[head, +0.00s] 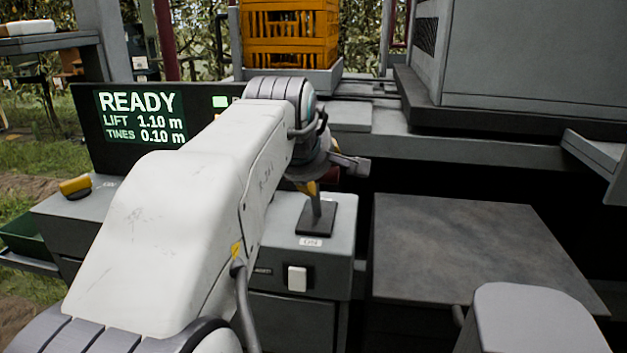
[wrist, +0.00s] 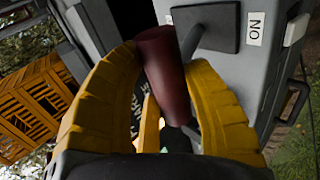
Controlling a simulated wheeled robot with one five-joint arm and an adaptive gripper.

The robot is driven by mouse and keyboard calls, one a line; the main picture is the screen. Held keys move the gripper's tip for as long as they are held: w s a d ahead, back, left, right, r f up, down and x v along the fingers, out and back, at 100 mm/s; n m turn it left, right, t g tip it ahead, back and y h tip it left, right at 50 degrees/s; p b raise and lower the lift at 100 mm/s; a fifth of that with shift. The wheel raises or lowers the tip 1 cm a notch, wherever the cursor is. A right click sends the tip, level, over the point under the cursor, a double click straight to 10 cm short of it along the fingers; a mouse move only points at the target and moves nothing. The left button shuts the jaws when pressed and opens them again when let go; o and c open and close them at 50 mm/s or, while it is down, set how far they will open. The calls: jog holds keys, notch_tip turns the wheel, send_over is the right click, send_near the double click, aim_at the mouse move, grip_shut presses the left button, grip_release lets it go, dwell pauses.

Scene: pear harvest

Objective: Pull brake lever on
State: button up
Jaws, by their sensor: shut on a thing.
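The brake lever has a dark red grip (wrist: 160,58) and a grey shaft (wrist: 192,42), which stands on a black base plate (head: 315,219) on top of a grey cabinet. An ON label (head: 311,241) sits at the plate's near edge. My gripper (wrist: 165,72) is shut on the red grip, with its yellow fingers on both sides of it in the wrist view. In the head view my arm hides most of the gripper; a bit of yellow finger (head: 311,188) shows just above the plate. Only a little of the red grip is visible there.
A screen (head: 142,117) reading READY, LIFT 1.10 m, TINES 0.10 m stands left. A white switch (head: 297,279) is on the cabinet front. A yellow knob (head: 75,187) sits far left. Orange crates (head: 290,35) stand behind. A bare dark grey panel (head: 470,245) lies right.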

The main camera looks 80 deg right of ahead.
jog(key=shift+a+f+b, duration=0.25)
jog(key=shift+f+b, duration=0.05)
jog(key=shift+a, duration=0.1)
jog(key=o, duration=1.4)
jog(key=shift+w+a, duration=0.1)
jog(key=shift+r, duration=0.1)
jog(key=shift+r, duration=0.1)
jog(key=shift+a+r, duration=0.2)
jog(key=v, duration=1.1)
jog(key=shift+a, duration=0.15)
